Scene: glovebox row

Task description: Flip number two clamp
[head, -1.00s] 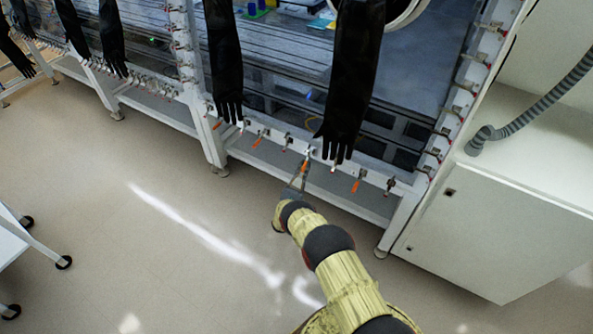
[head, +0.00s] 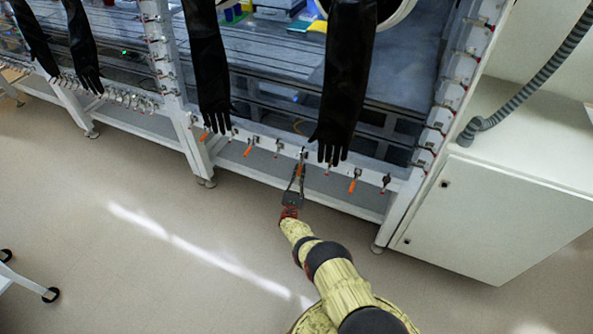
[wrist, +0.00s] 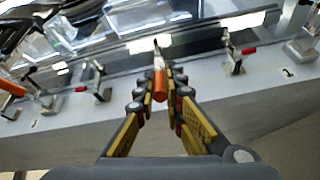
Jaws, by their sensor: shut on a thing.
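A row of toggle clamps runs along the white lower rail of the glovebox front. Several have orange handles, and no numbers are legible. The clamp's metal base is partly hidden behind the handle and fingers. Another orange-handled clamp (head: 354,181) is to the right, and one more (head: 249,149) is to the left.
Silver red-tipped clamps flank the held one, left (wrist: 101,84) and right (wrist: 236,62). Long black gloves (head: 345,85) (head: 207,70) hang over the rail. A white cabinet (head: 480,215) stands at right. The floor in front is clear.

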